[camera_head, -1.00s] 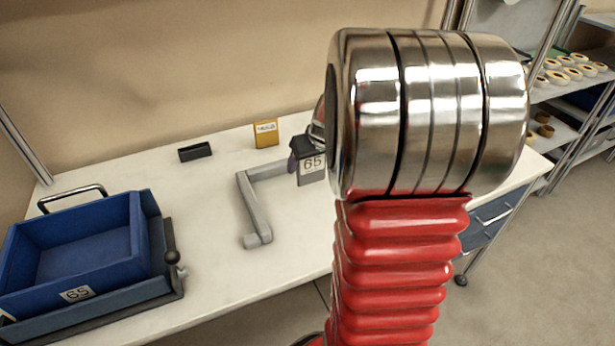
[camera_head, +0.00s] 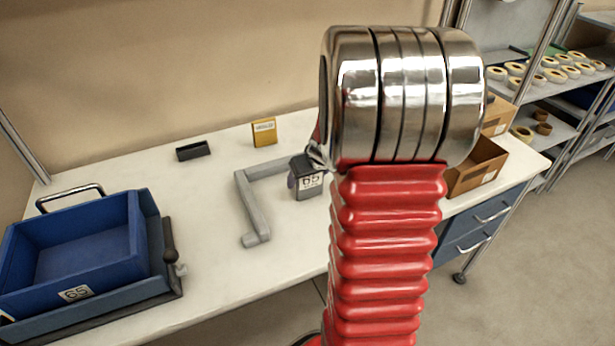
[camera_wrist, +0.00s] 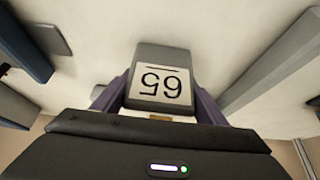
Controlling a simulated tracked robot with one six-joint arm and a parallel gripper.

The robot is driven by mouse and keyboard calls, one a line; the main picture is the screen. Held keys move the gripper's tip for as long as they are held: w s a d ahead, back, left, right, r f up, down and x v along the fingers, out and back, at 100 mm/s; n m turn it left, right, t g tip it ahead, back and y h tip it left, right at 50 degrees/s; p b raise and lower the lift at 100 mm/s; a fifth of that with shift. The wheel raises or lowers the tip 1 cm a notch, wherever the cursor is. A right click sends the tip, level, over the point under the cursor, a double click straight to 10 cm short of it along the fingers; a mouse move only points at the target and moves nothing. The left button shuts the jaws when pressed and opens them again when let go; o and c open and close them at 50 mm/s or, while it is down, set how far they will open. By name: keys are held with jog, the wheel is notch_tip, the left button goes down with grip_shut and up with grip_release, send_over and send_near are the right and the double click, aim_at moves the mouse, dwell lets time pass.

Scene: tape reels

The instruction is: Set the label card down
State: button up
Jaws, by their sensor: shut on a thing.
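The label card is a dark grey block with a white face printed 65 (camera_head: 309,182). It also shows upside down in the wrist view (camera_wrist: 160,83). My gripper (camera_wrist: 158,100) is shut on it, with a purple finger on each side. In the head view the card is upright just right of the grey L-shaped bracket (camera_head: 254,205) on the white table. Its lower edge is at or just above the tabletop; I cannot tell whether it touches. My arm hides part of the gripper in the head view.
A blue bin (camera_head: 75,240), also labelled 65, stands at the left in a tray. A black block (camera_head: 193,151) and a yellow box (camera_head: 264,132) are at the back. An open cardboard box (camera_head: 477,167) stands right of my arm. The table's middle left is clear.

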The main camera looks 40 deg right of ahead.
jog(key=o, duration=1.1)
jog(key=shift+c, duration=0.2)
jog(key=v, duration=1.2)
jog(key=shift+w+a+r, duration=0.1)
